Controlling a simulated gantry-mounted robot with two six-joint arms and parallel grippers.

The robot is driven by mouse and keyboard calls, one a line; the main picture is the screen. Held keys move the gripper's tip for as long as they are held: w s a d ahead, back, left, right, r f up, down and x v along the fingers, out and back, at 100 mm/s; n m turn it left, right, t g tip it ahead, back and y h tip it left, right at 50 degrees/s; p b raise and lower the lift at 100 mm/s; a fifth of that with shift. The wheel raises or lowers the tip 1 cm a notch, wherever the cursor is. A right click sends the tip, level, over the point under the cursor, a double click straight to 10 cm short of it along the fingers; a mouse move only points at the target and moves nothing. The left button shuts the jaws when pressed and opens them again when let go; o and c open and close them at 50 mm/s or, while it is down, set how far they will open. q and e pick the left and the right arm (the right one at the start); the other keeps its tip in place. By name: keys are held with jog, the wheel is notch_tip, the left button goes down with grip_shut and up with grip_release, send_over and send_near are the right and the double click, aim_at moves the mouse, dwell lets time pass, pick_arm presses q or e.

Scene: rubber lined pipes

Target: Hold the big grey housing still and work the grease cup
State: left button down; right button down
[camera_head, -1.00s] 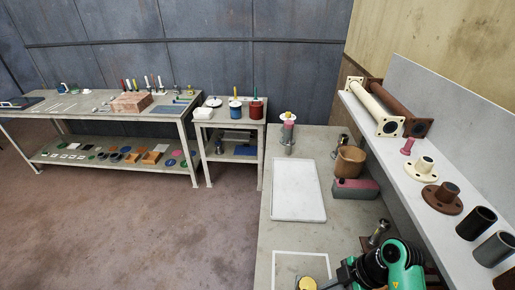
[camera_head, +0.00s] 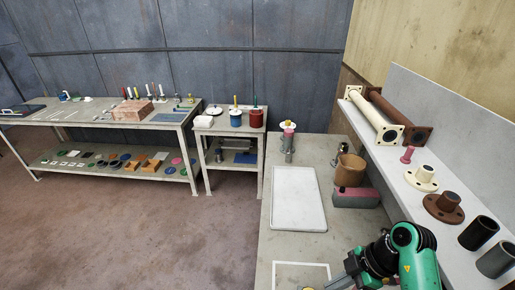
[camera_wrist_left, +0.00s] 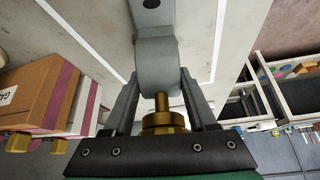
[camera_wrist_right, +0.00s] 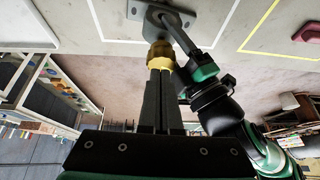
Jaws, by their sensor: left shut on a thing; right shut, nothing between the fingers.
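The big grey housing (camera_wrist_left: 157,66) is on the light bench inside a white outline. My left gripper (camera_wrist_left: 156,80) is shut on it, with a finger on each side. The brass grease cup (camera_wrist_left: 163,120) stands on a thin stem between the housing and my left palm. In the right wrist view the cup (camera_wrist_right: 160,52) is straight ahead of my right gripper (camera_wrist_right: 159,74), whose fingers are shut together and empty. I cannot tell whether their tips touch the cup. In the head view my right gripper (camera_head: 340,283) is at the bottom edge; my left gripper is out of view.
A white tray (camera_head: 299,199) lies farther back on the bench. A brown pot (camera_head: 349,170) and a grey-pink block (camera_head: 355,197) stand right of it. A shelf (camera_head: 410,195) with pipes and flanges runs along the right.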

jog(key=f, duration=0.2)
jog(key=w+f, duration=0.1)
jog(key=f, duration=0.2)
dwell(0.6)
jog(key=shift+s+a, duration=0.1)
jog(key=shift+a, duration=0.2)
dwell(0.6)
